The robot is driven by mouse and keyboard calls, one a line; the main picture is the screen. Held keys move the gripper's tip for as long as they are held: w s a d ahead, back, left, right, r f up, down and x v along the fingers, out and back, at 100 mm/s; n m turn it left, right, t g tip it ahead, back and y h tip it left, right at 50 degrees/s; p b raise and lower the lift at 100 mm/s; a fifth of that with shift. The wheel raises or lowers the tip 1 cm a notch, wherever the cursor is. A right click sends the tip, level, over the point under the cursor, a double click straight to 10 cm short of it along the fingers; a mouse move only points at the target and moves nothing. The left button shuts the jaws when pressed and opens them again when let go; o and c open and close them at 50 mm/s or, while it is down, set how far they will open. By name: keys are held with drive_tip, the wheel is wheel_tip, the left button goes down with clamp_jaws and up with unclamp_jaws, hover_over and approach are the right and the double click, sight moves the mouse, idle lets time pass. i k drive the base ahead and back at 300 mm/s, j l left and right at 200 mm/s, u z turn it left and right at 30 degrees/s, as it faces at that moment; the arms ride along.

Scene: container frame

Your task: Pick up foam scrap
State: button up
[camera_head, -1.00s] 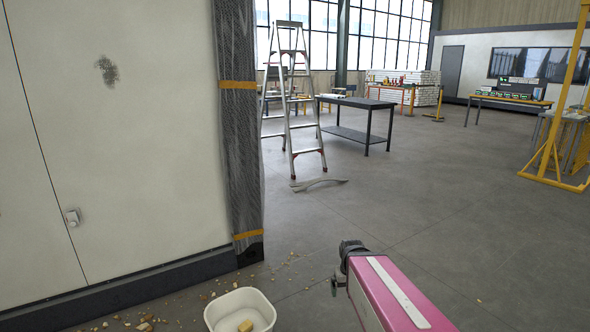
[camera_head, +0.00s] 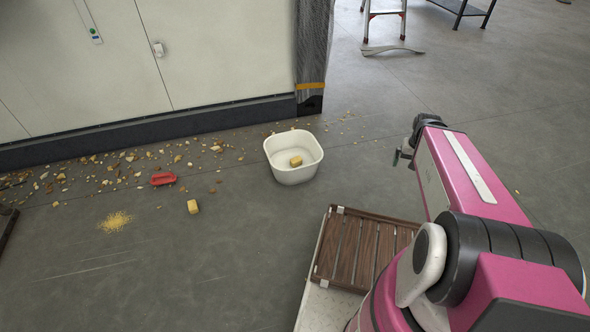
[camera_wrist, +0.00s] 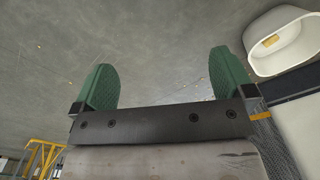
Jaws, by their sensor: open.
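A small yellow block (camera_head: 193,206), which looks like a foam scrap, lies alone on the floor left of centre in the head view. A similar yellow block (camera_head: 296,161) lies inside a white tub (camera_head: 292,174) on the floor. The tub also shows at the upper right of the wrist view (camera_wrist: 262,62), with its block inside. My gripper (camera_wrist: 163,65) is open, with nothing between its two green fingers. In the head view my gripper (camera_head: 401,155) is right of the tub, apart from both blocks, and partly hidden by my arm.
Many tan crumbs (camera_head: 110,168) litter the floor along the wall base (camera_head: 150,130). A red object (camera_head: 163,178) and a yellow granule pile (camera_head: 116,221) lie nearby. A wrapped post (camera_head: 311,75) stands behind the tub. A slatted wooden rack (camera_head: 355,250) is beside my arm. The front left floor is mostly clear.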

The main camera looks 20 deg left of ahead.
sight(194, 208)
drive_tip(key=u, duration=2.3)
drive_tip(key=i+j+z, duration=0.3)
drive_tip(key=j+z, duration=0.3)
drive_tip(key=j, duration=0.15)
drive_tip(key=i+j+z, duration=0.15)
drive_tip(key=j+z, duration=0.45)
drive_tip(key=j, duration=0.25)
